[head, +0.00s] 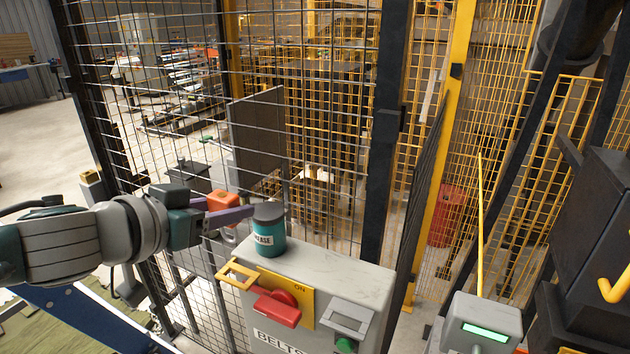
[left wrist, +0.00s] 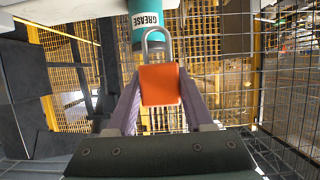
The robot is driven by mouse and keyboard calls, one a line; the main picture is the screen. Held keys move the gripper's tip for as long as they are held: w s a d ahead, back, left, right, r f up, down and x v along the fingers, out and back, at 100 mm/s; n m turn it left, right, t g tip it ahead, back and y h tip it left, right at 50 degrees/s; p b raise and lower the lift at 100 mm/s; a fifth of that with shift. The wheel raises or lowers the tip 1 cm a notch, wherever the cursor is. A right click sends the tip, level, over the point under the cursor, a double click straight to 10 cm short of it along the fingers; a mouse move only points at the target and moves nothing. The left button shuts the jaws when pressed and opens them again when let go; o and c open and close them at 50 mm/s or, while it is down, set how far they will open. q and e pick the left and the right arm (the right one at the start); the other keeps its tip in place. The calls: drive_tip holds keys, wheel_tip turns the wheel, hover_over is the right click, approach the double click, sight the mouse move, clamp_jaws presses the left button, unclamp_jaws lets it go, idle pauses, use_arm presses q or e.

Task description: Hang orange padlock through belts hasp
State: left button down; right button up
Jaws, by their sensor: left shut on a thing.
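My left gripper (head: 232,214) is shut on the orange padlock (head: 222,199), which also shows between the purple fingers in the left wrist view (left wrist: 160,86). Its grey shackle (left wrist: 157,42) sticks out beyond the fingers. The belts box (head: 335,268) is grey with a "BELTS" label. On its front are a yellow plate marked "ON", a red handle (head: 277,308) and a yellow hasp loop (head: 238,274) at the left. The padlock is above and left of the hasp, apart from it. My right gripper is not in view.
A teal grease can (head: 268,232) stands on the box top, close to my left fingers; I cannot tell whether they touch. Dark mesh fencing (head: 330,130) rises behind the box. A grey unit with a green display (head: 483,325) stands at the right.

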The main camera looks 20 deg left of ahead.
sight(229, 240)
use_arm(q)
drive_tip(key=shift+f+b, duration=2.65)
drive_tip(key=shift+f, duration=0.3)
drive_tip(key=shift+r+p, duration=0.1)
drive_tip(key=shift+p, duration=0.25)
drive_tip(key=shift+f+b, duration=2.3)
drive_tip(key=shift+f, duration=0.3)
drive_tip(key=shift+c, duration=1)
unclamp_jaws()
drive_tip(key=shift+s, duration=0.1)
drive_tip(key=v, duration=0.9)
drive_tip(key=shift+s+r, duration=0.15)
drive_tip(key=shift+s, duration=0.25)
